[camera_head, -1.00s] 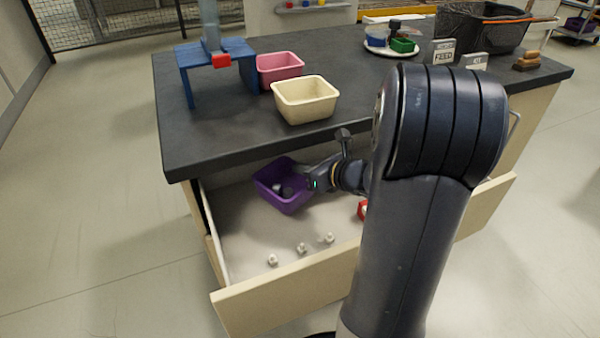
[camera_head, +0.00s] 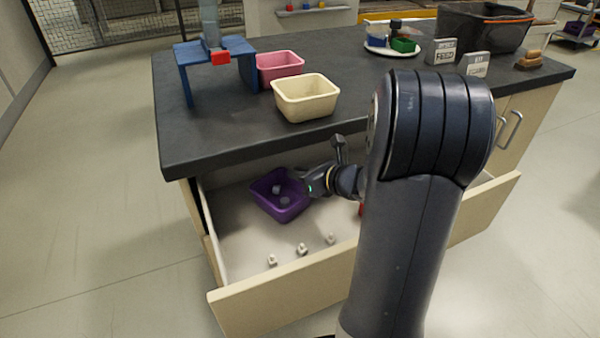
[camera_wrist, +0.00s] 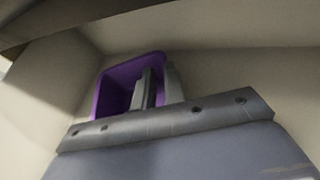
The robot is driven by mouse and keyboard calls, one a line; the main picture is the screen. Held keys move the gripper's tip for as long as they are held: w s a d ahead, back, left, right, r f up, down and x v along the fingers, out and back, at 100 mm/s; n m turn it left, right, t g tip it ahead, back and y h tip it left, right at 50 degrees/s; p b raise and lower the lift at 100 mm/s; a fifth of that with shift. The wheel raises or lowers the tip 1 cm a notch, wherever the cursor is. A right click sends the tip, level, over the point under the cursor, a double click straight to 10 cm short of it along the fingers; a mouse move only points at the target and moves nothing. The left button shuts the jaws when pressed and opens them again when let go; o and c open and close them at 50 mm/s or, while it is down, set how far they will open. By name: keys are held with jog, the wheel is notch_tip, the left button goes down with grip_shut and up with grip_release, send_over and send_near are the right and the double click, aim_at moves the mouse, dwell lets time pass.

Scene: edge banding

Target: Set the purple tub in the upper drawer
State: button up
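The purple tub (camera_head: 266,205) is inside the open upper drawer (camera_head: 232,240), at its back left. It looks level and low, apparently on the drawer floor. Small grey pieces lie in it. My gripper (camera_head: 308,185) is at the tub's right rim. In the wrist view the tub (camera_wrist: 104,98) shows beyond the gripper's body. One finger reaches inside the tub and the other stands by its right wall, so my gripper (camera_wrist: 159,86) straddles that wall. Whether the fingers press on it is not clear.
Several small white pieces (camera_head: 302,249) lie near the drawer front. A red object (camera_head: 362,209) is partly hidden behind my arm. The dark countertop (camera_head: 225,140) overhangs the drawer's back. A cream tub (camera_head: 306,104), a pink tub (camera_head: 281,66) and a blue stand (camera_head: 187,62) are on it.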

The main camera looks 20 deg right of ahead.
jog(key=shift+o, duration=1.4)
jog(key=shift+r+p, duration=0.6)
jog(key=shift+r, duration=0.1)
jog(key=p+v, duration=0.3)
jog(key=v, duration=0.9)
jog(key=shift+p, duration=0.3)
